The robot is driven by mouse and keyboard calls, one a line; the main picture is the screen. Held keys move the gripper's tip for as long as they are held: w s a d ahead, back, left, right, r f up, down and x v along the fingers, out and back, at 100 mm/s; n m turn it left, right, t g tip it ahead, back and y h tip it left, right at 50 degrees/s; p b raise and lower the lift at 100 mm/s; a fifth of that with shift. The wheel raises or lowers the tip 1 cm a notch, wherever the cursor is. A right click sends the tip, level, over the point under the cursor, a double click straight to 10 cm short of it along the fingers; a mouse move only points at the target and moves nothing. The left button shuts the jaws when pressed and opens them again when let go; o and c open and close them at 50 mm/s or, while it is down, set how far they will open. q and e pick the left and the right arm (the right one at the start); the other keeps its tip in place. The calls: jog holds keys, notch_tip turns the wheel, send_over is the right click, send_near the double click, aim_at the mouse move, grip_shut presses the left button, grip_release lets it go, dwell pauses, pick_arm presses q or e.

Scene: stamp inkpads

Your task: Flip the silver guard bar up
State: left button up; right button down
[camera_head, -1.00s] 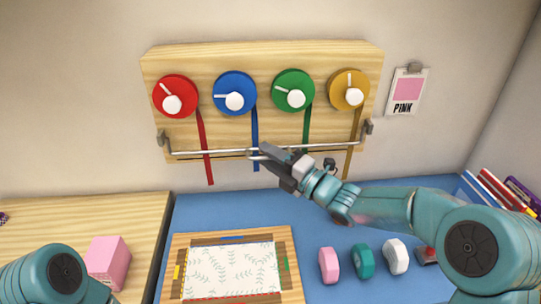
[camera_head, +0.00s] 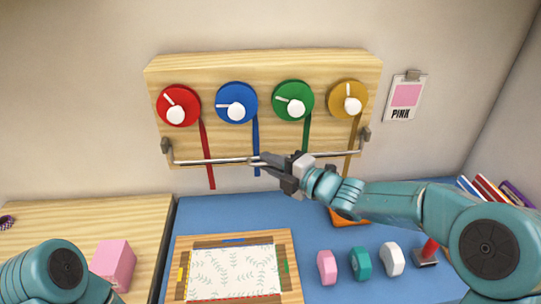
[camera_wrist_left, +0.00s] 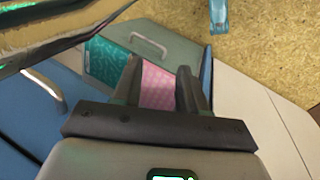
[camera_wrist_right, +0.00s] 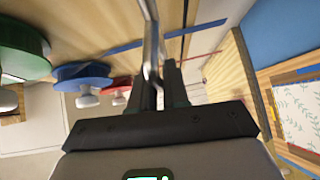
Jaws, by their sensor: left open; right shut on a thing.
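The silver guard bar (camera_head: 210,161) runs across the low edge of the wooden board, below the red, blue, green and yellow reels, between two end brackets. My right gripper (camera_head: 254,160) is shut on the bar near its middle, coming from the right. In the right wrist view, the bar (camera_wrist_right: 150,35) runs down between the fingers of the right gripper (camera_wrist_right: 160,82). My left gripper (camera_wrist_left: 158,82) is open and empty in the left wrist view; its fingers are outside the head view.
The red (camera_head: 208,175) and other ribbons hang from the reels behind the bar. A PINK card (camera_head: 405,95) hangs at right.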

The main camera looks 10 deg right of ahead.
jog(key=r+m+g+p, duration=0.1)
jog(key=p, duration=0.3)
jog(key=s+r+m+g+h+p, duration=0.1)
jog(key=p, duration=0.4)
jog(key=c, duration=1.2)
grip_release()
jog(key=shift+w+f, duration=0.1)
jog(key=shift+c, duration=0.2)
jog(key=shift+d, duration=0.1)
jog(key=r+b+v, duration=0.1)
jog(key=v, duration=1.5)
